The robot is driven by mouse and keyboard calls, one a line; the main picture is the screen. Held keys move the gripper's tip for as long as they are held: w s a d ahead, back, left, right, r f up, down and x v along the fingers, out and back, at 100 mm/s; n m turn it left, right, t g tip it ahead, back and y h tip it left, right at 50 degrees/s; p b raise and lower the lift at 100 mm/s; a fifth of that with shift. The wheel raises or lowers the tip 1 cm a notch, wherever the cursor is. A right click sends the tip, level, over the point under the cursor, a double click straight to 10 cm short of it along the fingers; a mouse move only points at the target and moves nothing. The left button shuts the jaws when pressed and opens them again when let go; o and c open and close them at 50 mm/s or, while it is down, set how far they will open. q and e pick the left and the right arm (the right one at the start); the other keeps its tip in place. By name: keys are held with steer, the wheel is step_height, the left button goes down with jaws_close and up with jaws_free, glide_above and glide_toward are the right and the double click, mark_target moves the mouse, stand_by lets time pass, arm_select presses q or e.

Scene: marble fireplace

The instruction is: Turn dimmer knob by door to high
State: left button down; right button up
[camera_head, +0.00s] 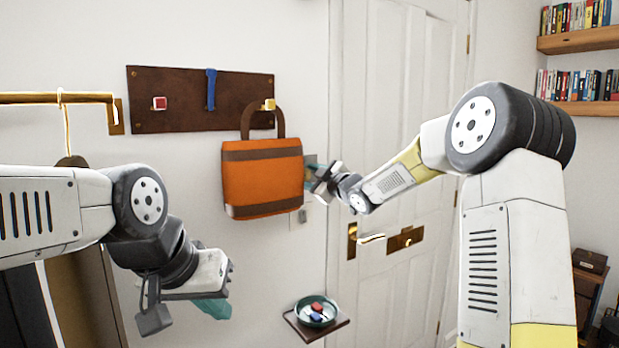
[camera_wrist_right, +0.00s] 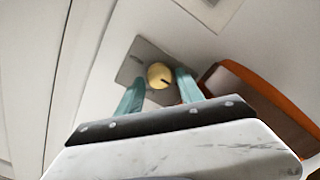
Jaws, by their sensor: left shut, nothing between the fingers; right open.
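The dimmer knob (camera_wrist_right: 159,75) is round and yellowish with a dark pointer mark. It sits on a grey metal wall plate (camera_wrist_right: 136,63), beside the door (camera_head: 395,95). My right gripper (camera_wrist_right: 160,88) is open, with one teal finger on each side of the knob in the wrist view; I cannot tell whether they touch it. In the head view the right gripper (camera_head: 318,180) hides the knob and most of the plate. My left gripper (camera_head: 222,308) is shut and empty, low on the left, away from the wall plate.
An orange bag (camera_head: 262,180) hangs from a brown hook board (camera_head: 190,90), just left of the right gripper. A small shelf (camera_head: 335,330) with a green dish (camera_head: 316,311) is below. A brass door handle (camera_head: 370,239) is right of the plate.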

jaws_close()
